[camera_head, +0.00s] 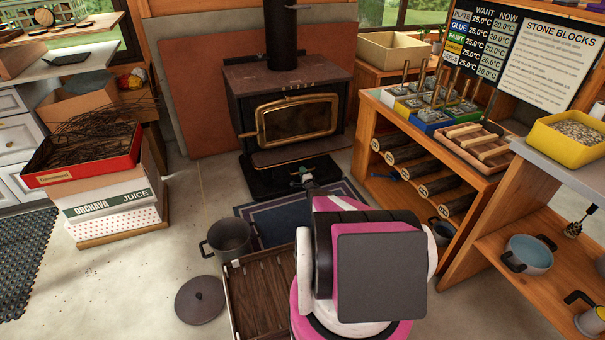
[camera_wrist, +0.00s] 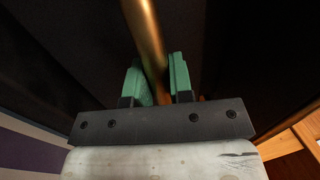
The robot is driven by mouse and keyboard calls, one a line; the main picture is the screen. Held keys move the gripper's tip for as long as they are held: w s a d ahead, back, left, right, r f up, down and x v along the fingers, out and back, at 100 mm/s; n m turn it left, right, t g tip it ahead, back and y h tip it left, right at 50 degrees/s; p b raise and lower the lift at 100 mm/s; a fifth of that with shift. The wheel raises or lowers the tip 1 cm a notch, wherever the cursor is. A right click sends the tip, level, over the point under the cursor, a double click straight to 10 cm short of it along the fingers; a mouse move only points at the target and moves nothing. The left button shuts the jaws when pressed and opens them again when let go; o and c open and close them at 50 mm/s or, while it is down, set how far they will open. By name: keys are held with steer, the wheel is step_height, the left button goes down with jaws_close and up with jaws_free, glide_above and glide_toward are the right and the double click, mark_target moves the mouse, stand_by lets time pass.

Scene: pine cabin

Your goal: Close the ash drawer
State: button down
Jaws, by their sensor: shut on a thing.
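The black stove (camera_head: 290,85) stands at the back, with a brass-framed glass door (camera_head: 295,119) on its front. A low black part (camera_head: 262,184) lies under it at floor level; I cannot tell how much of this is the ash drawer. My gripper (camera_head: 303,177) is at the front of that low part, partly hidden behind my arm. In the wrist view, green fingers (camera_wrist: 157,78) are shut on a brass bar (camera_wrist: 142,20), seemingly the drawer's handle. The bar runs up between them against a dark surface.
A dark blue mat (camera_head: 273,222) lies before the stove. A grey pot (camera_head: 229,238), a round lid (camera_head: 200,299) and a wooden crate (camera_head: 257,297) stand on the floor to the left of my arm. A shelf unit with logs (camera_head: 425,165) stands close on the right.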

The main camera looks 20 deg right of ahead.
steer(key=shift+w, duration=2.65)
steer(key=c, duration=1)
jaws_free()
steer(key=shift+a, duration=0.1)
steer(key=shift+c, duration=0.2)
steer(key=shift+s, duration=0.1)
steer(key=s+f, duration=0.2)
steer(key=s, duration=0.8)
steer(key=shift+s+d, duration=0.2)
steer(key=shift+a, duration=0.1)
